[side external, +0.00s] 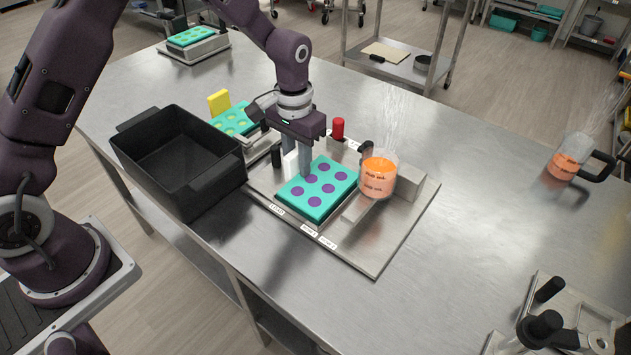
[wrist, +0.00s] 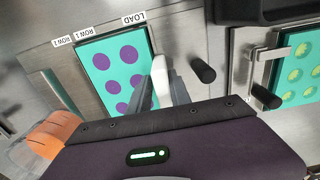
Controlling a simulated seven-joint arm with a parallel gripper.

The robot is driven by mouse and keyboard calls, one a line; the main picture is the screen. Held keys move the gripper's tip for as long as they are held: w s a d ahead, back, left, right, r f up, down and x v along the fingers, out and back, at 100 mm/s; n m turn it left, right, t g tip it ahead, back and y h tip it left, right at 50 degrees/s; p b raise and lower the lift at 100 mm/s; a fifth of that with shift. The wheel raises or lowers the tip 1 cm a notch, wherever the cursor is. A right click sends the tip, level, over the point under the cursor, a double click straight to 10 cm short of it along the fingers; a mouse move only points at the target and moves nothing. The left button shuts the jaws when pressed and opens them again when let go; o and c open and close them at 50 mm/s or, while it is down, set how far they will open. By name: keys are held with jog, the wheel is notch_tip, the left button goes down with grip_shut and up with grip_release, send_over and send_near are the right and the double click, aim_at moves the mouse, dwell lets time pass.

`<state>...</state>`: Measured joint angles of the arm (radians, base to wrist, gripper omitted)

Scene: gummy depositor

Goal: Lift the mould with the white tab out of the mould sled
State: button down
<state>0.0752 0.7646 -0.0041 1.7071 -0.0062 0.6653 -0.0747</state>
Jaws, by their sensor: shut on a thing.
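The mould with the white tab (side external: 327,176) is a teal block with several purple-filled cavities. It lies flat at the sled, and whether it is raised at all is hard to tell. It also shows in the wrist view (wrist: 98,64). Its white tab (wrist: 158,72) stands at the mould's edge. My gripper (side external: 297,170) points down at that edge, its fingers shut on the white tab; in the wrist view the fingers (wrist: 168,88) close around it. The mould sled (side external: 325,224) is a metal frame under the mould, mostly hidden by it.
A jug of orange liquid (side external: 378,176) stands right of the mould, with a red knob (side external: 338,128) behind. A black bin (side external: 178,150) is at the left. A second teal mould with a yellow tab (side external: 219,101) sits behind the bin.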

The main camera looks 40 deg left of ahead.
jog(key=shift+s+a+f, duration=0.15)
jog(key=shift+s+a, duration=0.05)
jog(key=shift+a, duration=0.25)
jog(key=shift+w+d+r, duration=0.1)
jog(key=shift+d+r, duration=0.05)
jog(key=shift+r, duration=0.45)
jog(key=shift+w+d+r, duration=0.1)
jog(key=shift+r, duration=0.5)
jog(key=shift+r, duration=0.35)
notch_tip(320, 180, up, 4)
jog(key=shift+r, duration=0.2)
jog(key=c, duration=2)
grip_release()
grip_shut()
